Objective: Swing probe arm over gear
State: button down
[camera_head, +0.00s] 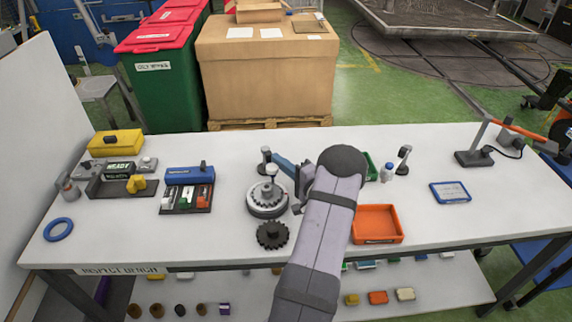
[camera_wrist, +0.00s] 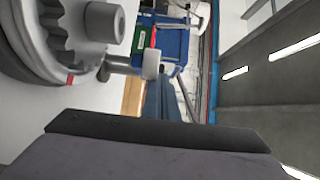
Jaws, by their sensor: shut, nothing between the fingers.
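A silver gear (camera_head: 267,193) sits on the round turntable (camera_head: 267,210) near the bench middle. In the wrist view the gear's teeth (camera_wrist: 58,40) and hub (camera_wrist: 103,22) show close up at the upper left. My gripper (camera_head: 298,204) is just right of the turntable, largely hidden by my arm. It is shut and empty; I see no contact with the bar.
A loose black gear (camera_head: 272,235) lies in front of the turntable. An orange tray (camera_head: 377,223) is right of my arm. A blue-lidded rack (camera_head: 189,176) stands to the left. The bench between tray and blue tablet (camera_head: 451,192) is clear.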

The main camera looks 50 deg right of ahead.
jog(key=shift+w+a+f+b, duration=0.2)
jog(key=shift+w+a+b, duration=0.1)
jog(key=shift+a+b, duration=0.3)
jog(key=shift+a+r, duration=0.15)
jog(key=s+a+b, duration=0.2)
jog(key=s+b, duration=0.4)
jog(key=s, duration=0.5)
jog(key=shift+s+a, duration=0.15)
jog(key=shift+s, duration=0.05)
